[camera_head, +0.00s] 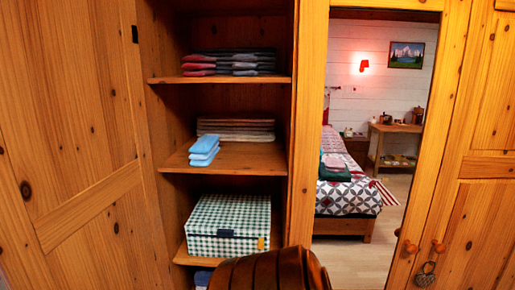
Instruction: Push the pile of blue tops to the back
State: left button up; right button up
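A small pile of folded blue tops (204,150) lies on the middle shelf (255,160) of an open wooden wardrobe. It sits at the front of the shelf, close to the edge. A wider stack of folded beige and brown cloths (237,129) lies behind it, partly hidden by the blue pile. Neither of my grippers shows in the head view.
Folded dark and red clothes (235,62) lie on the upper shelf. A green checked box (229,224) stands below. A brown rounded object (270,272) blocks the bottom centre. A mirrored door (375,150) reflects the bedroom. The middle shelf's right part is clear.

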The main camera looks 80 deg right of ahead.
aim_at(204, 151)
jog(key=z, duration=2.4)
